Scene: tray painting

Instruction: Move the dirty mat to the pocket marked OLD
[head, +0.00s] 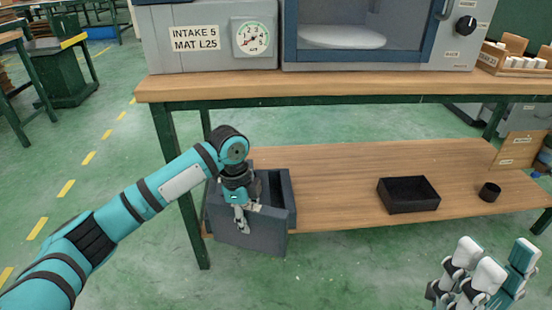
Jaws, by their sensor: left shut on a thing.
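My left gripper (240,217) is at the box's front rim, pointing down, and is shut on a thin thing, most likely the dirty mat. The mat itself cannot be made out; the gripper and box hide it. My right gripper (494,264) is at the lower right in front of the shelf, with its fingers apart and empty.
A black open tray (408,209) and a small black cup (489,192) sit on the lower shelf (335,172). Above, the bench holds a grey unit labelled INTAKE 5 MAT L25 (196,53) with a dial, and an oven-like machine (440,55). The shelf between box and tray is clear.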

